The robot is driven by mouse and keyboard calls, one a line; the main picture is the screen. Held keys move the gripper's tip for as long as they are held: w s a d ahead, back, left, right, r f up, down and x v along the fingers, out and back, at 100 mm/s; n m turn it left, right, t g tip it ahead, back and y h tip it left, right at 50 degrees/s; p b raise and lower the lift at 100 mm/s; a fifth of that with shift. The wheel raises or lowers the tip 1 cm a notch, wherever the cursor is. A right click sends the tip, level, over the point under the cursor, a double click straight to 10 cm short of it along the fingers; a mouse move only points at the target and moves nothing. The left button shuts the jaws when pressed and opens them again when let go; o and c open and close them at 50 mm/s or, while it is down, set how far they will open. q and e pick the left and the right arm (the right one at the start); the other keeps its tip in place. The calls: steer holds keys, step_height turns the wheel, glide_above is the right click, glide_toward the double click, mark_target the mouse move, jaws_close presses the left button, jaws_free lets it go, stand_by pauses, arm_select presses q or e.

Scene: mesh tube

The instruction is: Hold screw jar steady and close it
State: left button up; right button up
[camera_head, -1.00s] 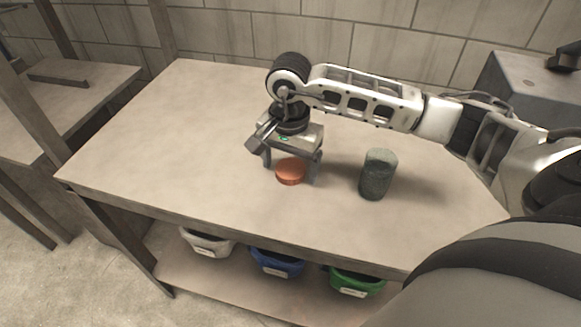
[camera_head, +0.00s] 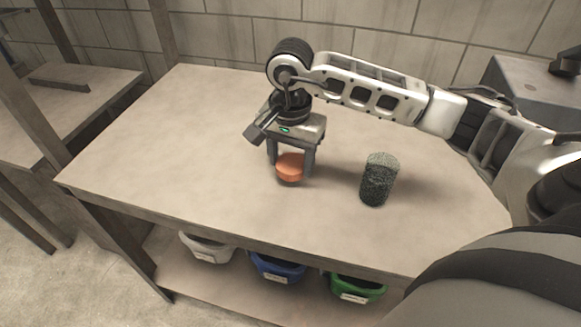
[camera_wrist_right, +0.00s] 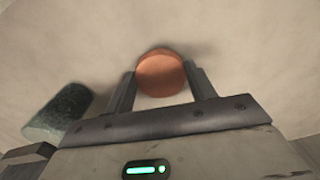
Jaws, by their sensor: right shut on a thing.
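The orange-red round lid (camera_head: 289,167) is between the fingers of my right gripper (camera_head: 292,168), near the middle of the table. In the right wrist view the lid (camera_wrist_right: 160,74) sits between the two fingertips, and the gripper (camera_wrist_right: 158,85) is shut on it. The jar (camera_head: 378,180), a dark speckled cylinder, stands upright on the table to the right of the gripper, apart from it. In the right wrist view the jar (camera_wrist_right: 60,112) shows at the left. My left gripper is not in view.
The table (camera_head: 180,130) is mostly bare, with free room left of the gripper and in front. White (camera_head: 207,247), blue (camera_head: 277,268) and green (camera_head: 356,288) bins stand on the shelf below. A grey box (camera_head: 520,90) is at the back right.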

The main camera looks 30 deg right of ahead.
steer(key=s+a+r, duration=0.6)
steer(key=s+r, duration=0.4)
steer(key=s, duration=0.2)
steer(key=shift+s+r, duration=0.15)
steer(key=shift+s, duration=0.15)
steer(key=shift+w+a, duration=0.1)
steer(key=shift+a, duration=0.05)
steer(key=w+f+n, duration=0.2)
steer(key=w+n, duration=0.1)
steer(key=w+f+n, duration=0.2)
steer(key=w+n, duration=0.1)
steer(key=n, duration=0.1)
steer(key=w+f+n, duration=0.3)
steer(key=n, duration=0.1)
steer(key=shift+a, duration=0.3)
steer(key=shift+w+f+n, duration=0.2)
steer(key=shift+w+n, duration=0.1)
steer(key=shift+n, duration=0.1)
